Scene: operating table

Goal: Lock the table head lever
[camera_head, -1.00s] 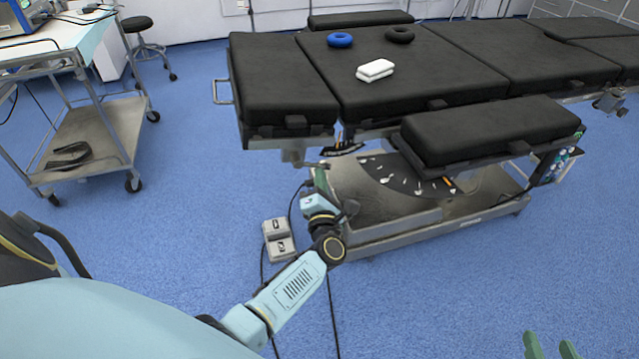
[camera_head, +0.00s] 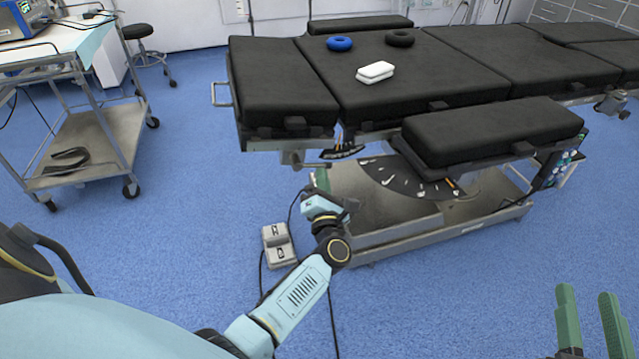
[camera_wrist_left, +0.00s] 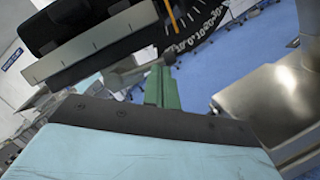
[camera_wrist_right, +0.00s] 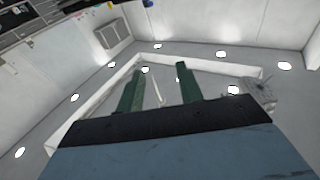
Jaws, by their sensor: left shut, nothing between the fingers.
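The operating table (camera_head: 420,75) has its head section (camera_head: 280,85) at its left end. A small grey metal lever (camera_head: 312,166) sticks out under the head section's near corner; a grey part beside my fingers in the left wrist view may be the same lever. My left gripper (camera_head: 320,180) is just below the lever. Its green fingers (camera_wrist_left: 162,87) are together and empty. I cannot tell whether they touch the lever. My right gripper (camera_head: 590,325) is at the lower right, far from the lever, its two fingers (camera_wrist_right: 160,88) apart and empty.
The metal table base (camera_head: 395,235) stands close to my left arm. A foot pedal (camera_head: 279,246) and cables lie on the floor. A trolley (camera_head: 105,135) stands at the left.

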